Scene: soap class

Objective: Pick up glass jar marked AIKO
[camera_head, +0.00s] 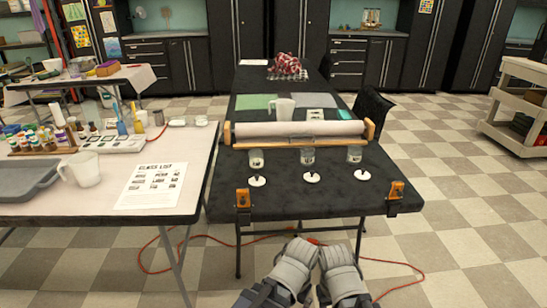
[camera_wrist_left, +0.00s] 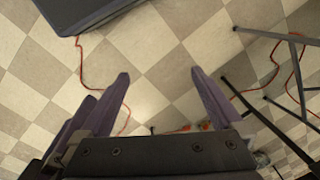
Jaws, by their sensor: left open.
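Three small glass jars stand in a row on the black table (camera_head: 295,200): a left jar (camera_head: 256,159), a middle jar (camera_head: 307,156) and a right jar (camera_head: 354,155). Each seems to carry a label, but the writing is too small to read, so I cannot tell which is marked AIKO. My left gripper (camera_wrist_left: 160,73) is open and empty over the checkered floor in the left wrist view. In the head view my two arms are close together at the bottom centre, in front of the table edge. My right gripper's jaws cannot be made out.
White lids (camera_head: 312,177) lie before the jars. A paper roll in a wooden holder (camera_head: 300,130) is behind them. Orange clamps (camera_head: 243,198) grip the table's front corners. A side table at left holds a white mug (camera_head: 82,169) and printed sheet (camera_head: 153,186). A red cord crosses the floor.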

